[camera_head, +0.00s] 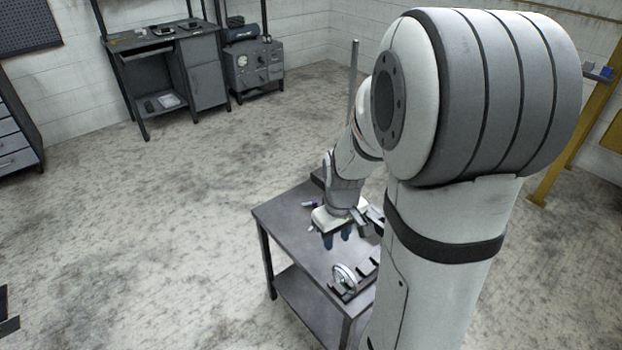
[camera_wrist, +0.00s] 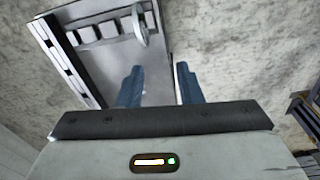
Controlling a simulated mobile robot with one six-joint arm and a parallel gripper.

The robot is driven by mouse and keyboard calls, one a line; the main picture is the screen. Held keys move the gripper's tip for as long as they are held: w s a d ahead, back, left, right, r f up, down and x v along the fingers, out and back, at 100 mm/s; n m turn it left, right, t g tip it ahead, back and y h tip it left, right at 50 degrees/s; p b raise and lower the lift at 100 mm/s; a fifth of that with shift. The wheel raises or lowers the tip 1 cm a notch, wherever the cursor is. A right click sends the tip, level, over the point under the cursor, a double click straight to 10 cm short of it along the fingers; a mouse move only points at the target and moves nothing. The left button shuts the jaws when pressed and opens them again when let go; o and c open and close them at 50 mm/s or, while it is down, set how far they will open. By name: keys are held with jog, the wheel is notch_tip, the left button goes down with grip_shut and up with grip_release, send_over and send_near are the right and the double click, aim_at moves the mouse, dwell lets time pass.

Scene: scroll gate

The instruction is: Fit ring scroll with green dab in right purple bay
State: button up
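A white ring-shaped scroll (camera_head: 344,276) stands on edge at a dark rack (camera_head: 366,279) near the table's front. A small greenish spot seems to show low on it, too small to be sure. The ring also shows in the wrist view (camera_wrist: 140,26), at the end of the rack. My gripper (camera_head: 337,242) is above the table, behind the ring in the head view and apart from it. In the wrist view its blue fingers (camera_wrist: 160,74) are spread with nothing between them. A small purple patch (camera_head: 309,204) shows near the table's back; the right purple bay cannot be told apart.
The grey table (camera_head: 284,229) has a bare left part. My arm hides its right side. A dark block (camera_head: 319,176) stands at its back edge. A workbench (camera_head: 170,62) and a grey cabinet (camera_head: 254,68) stand far off by the wall. The floor left of the table is clear.

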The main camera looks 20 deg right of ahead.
jog(key=n+p, duration=0.1)
jog(key=p, duration=0.1)
send_near(346, 270)
jog(key=shift+g, duration=0.4)
jog(key=f+b, duration=0.9)
jog(key=f, duration=0.1)
jog(key=shift+w+d, duration=0.2)
jog(key=shift+w, duration=0.2)
jog(key=shift+r, duration=0.1)
jog(key=shift+c, duration=0.2)
grip_shut()
jog(key=shift+r, duration=0.2)
notch_tip(346, 270, up, 12)
jog(key=p, duration=0.8)
dwell(0.6)
jog(key=shift+f, duration=0.2)
